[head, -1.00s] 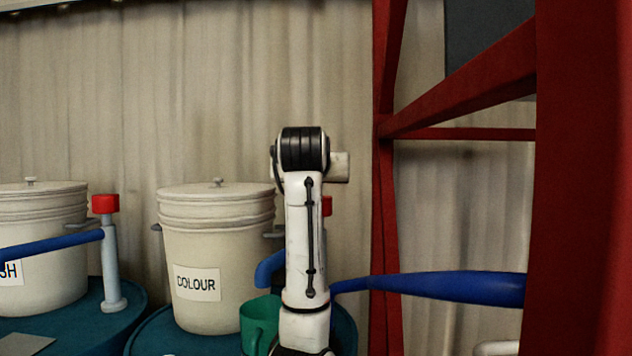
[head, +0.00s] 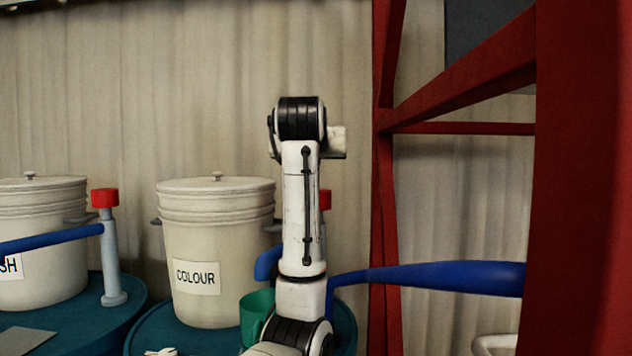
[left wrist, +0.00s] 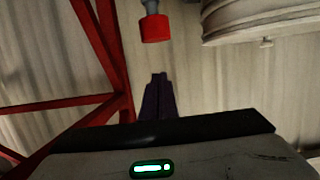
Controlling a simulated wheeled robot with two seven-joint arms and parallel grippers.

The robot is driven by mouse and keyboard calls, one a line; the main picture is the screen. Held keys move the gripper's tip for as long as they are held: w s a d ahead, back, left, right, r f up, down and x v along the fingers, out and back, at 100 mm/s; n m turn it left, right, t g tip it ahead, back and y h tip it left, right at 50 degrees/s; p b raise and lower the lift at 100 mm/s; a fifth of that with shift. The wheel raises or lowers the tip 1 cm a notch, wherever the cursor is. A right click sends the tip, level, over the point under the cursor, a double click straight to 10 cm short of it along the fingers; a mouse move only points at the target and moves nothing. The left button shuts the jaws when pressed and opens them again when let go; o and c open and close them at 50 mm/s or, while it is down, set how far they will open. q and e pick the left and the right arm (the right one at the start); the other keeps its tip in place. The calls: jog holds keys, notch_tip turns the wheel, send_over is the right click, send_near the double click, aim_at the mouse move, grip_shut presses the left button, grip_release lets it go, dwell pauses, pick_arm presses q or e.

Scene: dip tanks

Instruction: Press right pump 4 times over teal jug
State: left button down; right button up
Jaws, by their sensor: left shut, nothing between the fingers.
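The right pump has a red cap (head: 325,199), partly hidden behind my raised arm in the head view. Its blue spout (head: 267,263) bends down above the teal jug (head: 256,308), which my arm partly covers. In the left wrist view the red cap (left wrist: 155,29) is near the top, with a bit of grey stem above it. My left gripper (left wrist: 158,76) points toward the cap, fingers together and empty, with a gap in the picture between tips and cap. The head view hides this gripper behind the arm. My right gripper is not in view.
A COLOUR bucket (head: 217,240) stands left of the jug on a teal round stand (head: 150,335). Another red-capped pump (head: 105,198) and bucket (head: 40,250) stand further left. A red frame (head: 384,220) rises at right, with a blue bar (head: 440,278) in front of it.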

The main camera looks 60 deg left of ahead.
pick_arm(q)
jog(key=shift+r, duration=0.2)
jog(key=shift+a, duration=0.15)
jog(key=x, duration=0.3)
jog(key=f+p+x, duration=0.1)
jog(key=x, duration=0.3)
jog(key=f+p+x, duration=0.1)
jog(key=x, duration=0.2)
jog(key=shift+f, duration=0.1)
jog(key=shift+f+p, duration=0.3)
jog(key=shift+f, duration=0.65)
